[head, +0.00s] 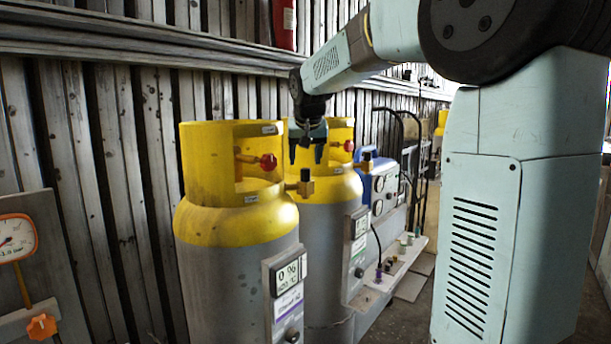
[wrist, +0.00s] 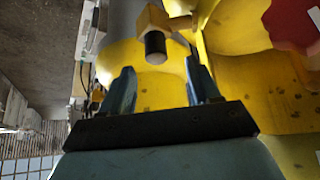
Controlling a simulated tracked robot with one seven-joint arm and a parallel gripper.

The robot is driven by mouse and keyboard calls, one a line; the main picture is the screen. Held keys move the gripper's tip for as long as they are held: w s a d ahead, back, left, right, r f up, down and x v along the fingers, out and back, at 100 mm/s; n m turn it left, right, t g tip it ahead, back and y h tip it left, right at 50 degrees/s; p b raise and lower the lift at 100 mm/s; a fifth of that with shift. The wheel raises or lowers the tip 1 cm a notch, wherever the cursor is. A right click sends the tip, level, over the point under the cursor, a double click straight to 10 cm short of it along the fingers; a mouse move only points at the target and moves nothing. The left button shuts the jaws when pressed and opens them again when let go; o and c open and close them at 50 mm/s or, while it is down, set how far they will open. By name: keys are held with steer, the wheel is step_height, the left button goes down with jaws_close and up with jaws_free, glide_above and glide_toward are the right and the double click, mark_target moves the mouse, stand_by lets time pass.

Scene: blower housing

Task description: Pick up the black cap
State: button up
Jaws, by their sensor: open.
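In the wrist view, a black cap (wrist: 156,46) sits on the end of a brass fitting (wrist: 152,20), in front of my gripper (wrist: 160,85). My gripper's two blue-grey fingers are apart, with nothing between their tips. The cap lies beyond the fingertips, roughly centred in the gap, and looks clear of both. In the head view, my gripper (head: 306,155) points down with its fingers spread.
The near cylinder (head: 235,225) has a yellow collar and a red valve knob (head: 267,162). A shelf (head: 400,262) with several small fittings is to the right. A plank wall (head: 110,150) is behind.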

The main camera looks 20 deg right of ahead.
mark_target(305, 168)
steer(key=shift+x, duration=2.55)
steer(key=shift+s+d, duration=0.15)
steer(key=shift+c, duration=0.4)
steer(key=c, duration=1)
